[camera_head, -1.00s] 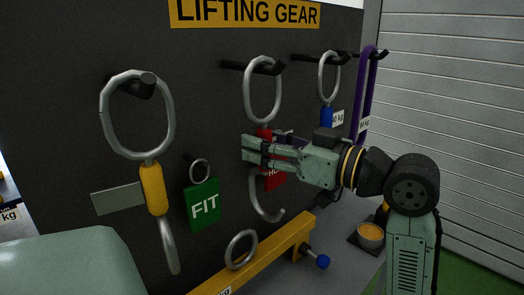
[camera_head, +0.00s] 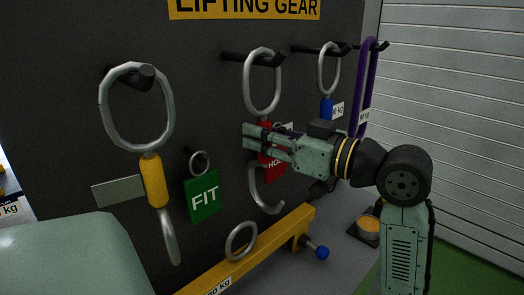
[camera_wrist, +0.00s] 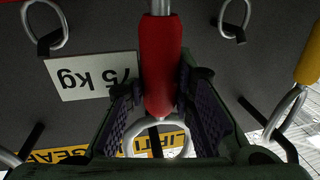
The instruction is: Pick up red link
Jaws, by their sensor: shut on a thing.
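The red link has a red sleeve (camera_wrist: 160,62), a steel ring (camera_head: 262,85) above it and an open steel hook (camera_head: 266,195) below. Its ring hangs around a black peg (camera_head: 240,57) on the dark panel. My gripper (camera_head: 250,137) is at the sleeve, just below the ring, and hides part of it. In the wrist view the picture is upside down; the fingers (camera_wrist: 163,108) lie on both sides of the sleeve and are shut on it.
A yellow-sleeved link (camera_head: 154,180) hangs left, a blue-sleeved one (camera_head: 326,108) and a purple sling (camera_head: 368,85) right. A green FIT tag (camera_head: 202,196) and a red tag (camera_head: 273,168) hang nearby. A yellow beam (camera_head: 270,245) stands below.

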